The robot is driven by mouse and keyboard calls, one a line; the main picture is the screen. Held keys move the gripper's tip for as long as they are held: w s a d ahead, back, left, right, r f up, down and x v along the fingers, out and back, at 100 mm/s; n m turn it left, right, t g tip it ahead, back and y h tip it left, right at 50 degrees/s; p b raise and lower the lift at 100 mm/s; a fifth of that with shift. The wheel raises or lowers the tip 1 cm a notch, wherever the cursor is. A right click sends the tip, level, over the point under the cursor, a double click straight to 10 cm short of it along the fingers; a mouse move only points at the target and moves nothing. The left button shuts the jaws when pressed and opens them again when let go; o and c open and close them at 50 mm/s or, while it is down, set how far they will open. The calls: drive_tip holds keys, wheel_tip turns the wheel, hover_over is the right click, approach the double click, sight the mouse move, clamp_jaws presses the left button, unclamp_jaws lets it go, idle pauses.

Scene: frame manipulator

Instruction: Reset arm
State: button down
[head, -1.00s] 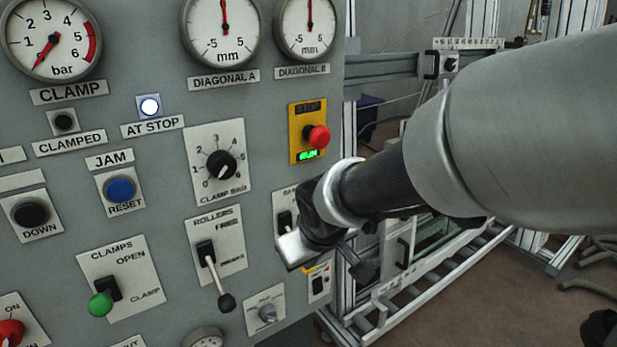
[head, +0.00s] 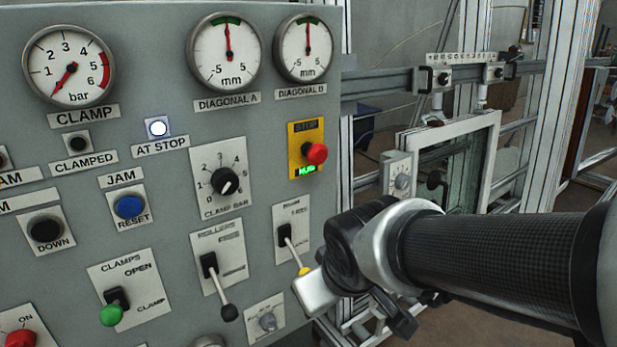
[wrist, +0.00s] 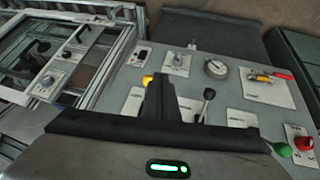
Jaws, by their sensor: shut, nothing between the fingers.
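My gripper (wrist: 160,98) shows in the wrist view as dark fingers shut together with nothing between them, over the grey control panel. In the head view the end of my arm (head: 350,255) is at the panel's lower right, in front of its edge. A lever with a yellow tip (head: 303,271) points down right beside it; its tip also shows left of the fingers in the wrist view (wrist: 148,80). I cannot tell from the head view whether my gripper touches this lever. The black-knobbed rollers lever (head: 228,312) points down, to the left of my arm's end.
The control panel (head: 160,270) fills the left, with a red stop button (head: 316,153), blue reset button (head: 129,207) and green-knobbed clamps lever (head: 111,315). A metal frame machine (head: 490,170) stands behind on the right. Open air lies in front of the panel.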

drive_tip(key=s+d+r+m+h, duration=0.1)
drive_tip(key=s+d+r+m, duration=0.5)
drive_tip(key=s+d, duration=0.4)
wheel_tip(320, 180, up, 17)
drive_tip(key=w+p, duration=0.1)
drive_tip(key=p, duration=1.5)
drive_tip(key=shift+w+f+p, duration=0.2)
drive_tip(key=shift+w+p, duration=0.1)
drive_tip(key=c, duration=2.5)
unclamp_jaws()
drive_tip(key=shift+d, duration=0.1)
